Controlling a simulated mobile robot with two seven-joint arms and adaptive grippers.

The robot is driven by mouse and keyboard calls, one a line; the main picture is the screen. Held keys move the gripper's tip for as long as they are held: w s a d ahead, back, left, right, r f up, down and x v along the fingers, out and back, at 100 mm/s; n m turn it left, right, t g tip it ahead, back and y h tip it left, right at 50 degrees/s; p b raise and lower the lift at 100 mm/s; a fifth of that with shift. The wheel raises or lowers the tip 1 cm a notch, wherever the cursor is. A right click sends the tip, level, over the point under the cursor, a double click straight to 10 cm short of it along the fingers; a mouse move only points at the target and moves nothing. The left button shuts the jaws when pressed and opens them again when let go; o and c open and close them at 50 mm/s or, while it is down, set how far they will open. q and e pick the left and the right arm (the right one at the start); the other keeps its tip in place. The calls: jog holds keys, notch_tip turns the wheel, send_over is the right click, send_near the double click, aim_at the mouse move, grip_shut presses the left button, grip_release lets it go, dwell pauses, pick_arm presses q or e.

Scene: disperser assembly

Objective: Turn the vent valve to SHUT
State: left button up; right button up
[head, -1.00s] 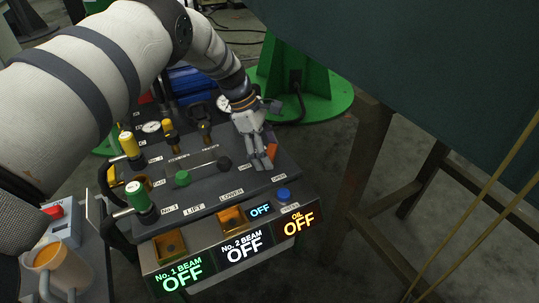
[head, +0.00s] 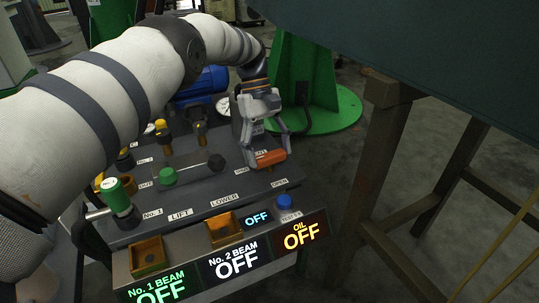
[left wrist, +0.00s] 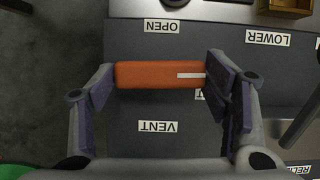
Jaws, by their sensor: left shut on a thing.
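The vent valve's orange handle (head: 271,158) is on the dark panel's right side, by the VENT, SHUT and OPEN labels. In the left wrist view the handle (left wrist: 150,75) lies crosswise between my left fingers. Its white line is at the right end, pointing to the right finger and a partly hidden label ending in T. The OPEN label (left wrist: 161,26) is above it and the VENT label (left wrist: 158,127) below. My left gripper (head: 265,161) is shut on the handle by its two ends. My right gripper is not in view.
A green-knobbed lever (head: 168,176) and a black knob (head: 215,162) are left of the valve. A blue button (head: 284,201) and the lit OIL OFF display (head: 302,235) are in front. A large dark teal body (head: 430,50) overhangs at the right.

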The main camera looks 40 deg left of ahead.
aim_at(269, 153)
pick_arm(q)
jog(key=shift+m, duration=0.4)
jog(key=o, duration=1.2)
jog(key=shift+c, duration=0.2)
notch_tip(269, 153, up, 10)
